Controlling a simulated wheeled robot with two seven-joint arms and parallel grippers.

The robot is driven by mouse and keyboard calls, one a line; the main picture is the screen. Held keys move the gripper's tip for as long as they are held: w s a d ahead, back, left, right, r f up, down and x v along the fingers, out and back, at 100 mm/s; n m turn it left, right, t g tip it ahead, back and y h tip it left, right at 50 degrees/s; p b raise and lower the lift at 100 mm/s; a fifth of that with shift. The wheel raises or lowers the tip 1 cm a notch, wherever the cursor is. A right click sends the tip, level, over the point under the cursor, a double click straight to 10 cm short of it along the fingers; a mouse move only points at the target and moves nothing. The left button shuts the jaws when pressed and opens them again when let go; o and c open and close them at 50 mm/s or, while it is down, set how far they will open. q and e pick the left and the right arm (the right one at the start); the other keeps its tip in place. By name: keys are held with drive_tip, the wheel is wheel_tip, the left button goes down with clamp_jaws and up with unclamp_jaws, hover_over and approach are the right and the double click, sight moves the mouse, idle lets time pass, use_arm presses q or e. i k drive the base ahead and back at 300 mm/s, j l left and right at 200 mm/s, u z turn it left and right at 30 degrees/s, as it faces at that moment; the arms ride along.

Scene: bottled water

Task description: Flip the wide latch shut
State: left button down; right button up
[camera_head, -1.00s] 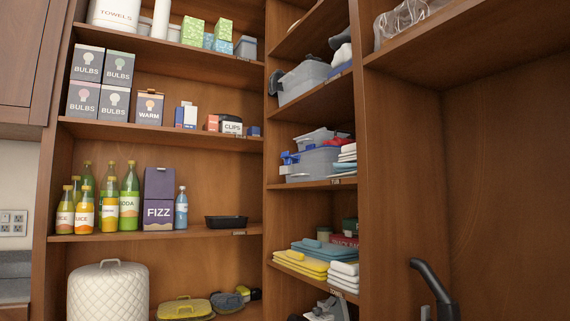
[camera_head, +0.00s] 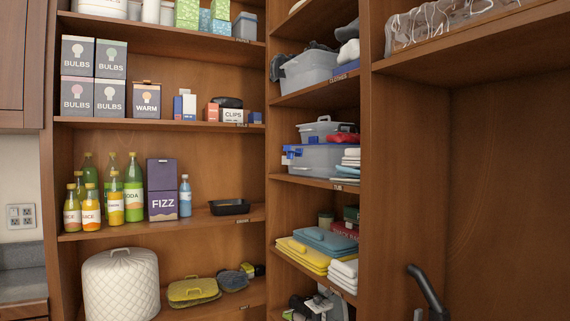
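A clear plastic bin (camera_head: 316,160) with blue parts stands on the middle shelf of the right-hand column. A blue latch-like piece (camera_head: 292,152) sits at its left front edge. It is too small to tell whether it is open or shut, or whether it is the wide latch. A smaller clear lidded box (camera_head: 320,131) and a red item (camera_head: 343,138) rest on top of it. Neither of my grippers is in view.
Folded cloths (camera_head: 351,158) lie right of the bin. A black curved handle (camera_head: 428,290) rises at the lower right.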

sight(292, 153)
drive_tip(key=i+j+z, duration=0.1)
drive_tip(key=i, duration=0.4)
drive_tip(key=i+j+z, duration=0.1)
drive_tip(key=i, duration=0.35)
drive_tip(key=i+j+z, duration=0.1)
drive_tip(key=i, duration=0.4)
drive_tip(key=i+j+z, duration=0.1)
drive_tip(key=i+j, duration=0.25)
drive_tip(key=i+j+z, duration=0.1)
drive_tip(key=i+j, duration=0.15)
drive_tip(key=i, duration=0.3)
